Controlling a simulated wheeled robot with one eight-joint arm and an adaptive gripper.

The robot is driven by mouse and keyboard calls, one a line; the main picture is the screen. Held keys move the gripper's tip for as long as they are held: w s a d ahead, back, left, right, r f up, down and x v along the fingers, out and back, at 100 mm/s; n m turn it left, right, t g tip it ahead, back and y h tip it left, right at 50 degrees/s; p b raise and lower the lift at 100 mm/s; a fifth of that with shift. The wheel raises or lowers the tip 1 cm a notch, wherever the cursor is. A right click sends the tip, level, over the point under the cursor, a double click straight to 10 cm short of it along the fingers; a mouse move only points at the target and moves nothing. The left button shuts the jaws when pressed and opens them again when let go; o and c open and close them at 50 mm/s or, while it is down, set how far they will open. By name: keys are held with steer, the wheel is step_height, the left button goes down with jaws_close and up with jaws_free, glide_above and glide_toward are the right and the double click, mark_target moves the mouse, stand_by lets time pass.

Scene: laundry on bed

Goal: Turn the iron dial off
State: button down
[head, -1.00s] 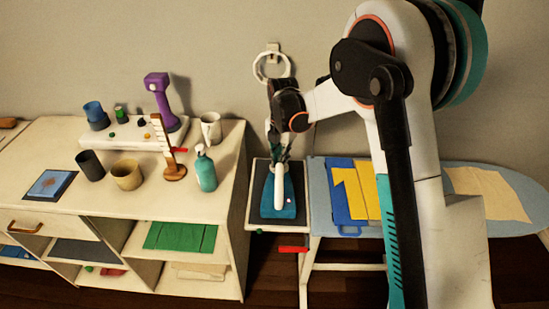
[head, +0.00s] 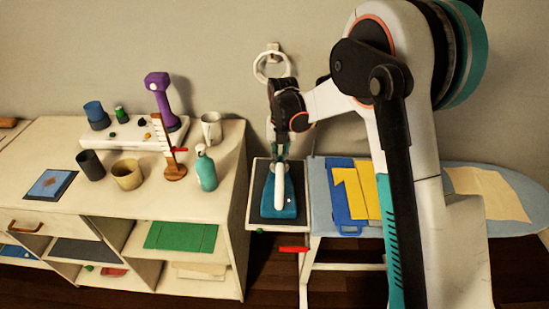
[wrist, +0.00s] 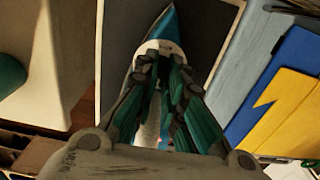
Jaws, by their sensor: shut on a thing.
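The iron (head: 267,203) is blue with a white handle and lies on a dark pad on a small stand. A small light dot shows on its near right side. My gripper (head: 280,157) is over the iron's far end, fingers pointing down. In the wrist view the fingers (wrist: 168,68) are close together over the iron (wrist: 162,32), whose blue tip and white upper part show past them. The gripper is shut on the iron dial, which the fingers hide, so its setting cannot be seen.
The ironing board (head: 440,222) with blue, yellow and cream cloths stands right of the stand. The white shelf unit (head: 235,190) stands left, with a teal bottle (head: 206,172) near its edge. A white ring (head: 271,67) hangs on the wall behind my gripper.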

mark_target(280, 161)
stand_by(0.3)
steer(key=c, duration=1.7)
jaws_free()
steer(key=shift+d, duration=0.1)
step_height(280, 161, up, 12)
steer(key=shift+r, duration=0.1)
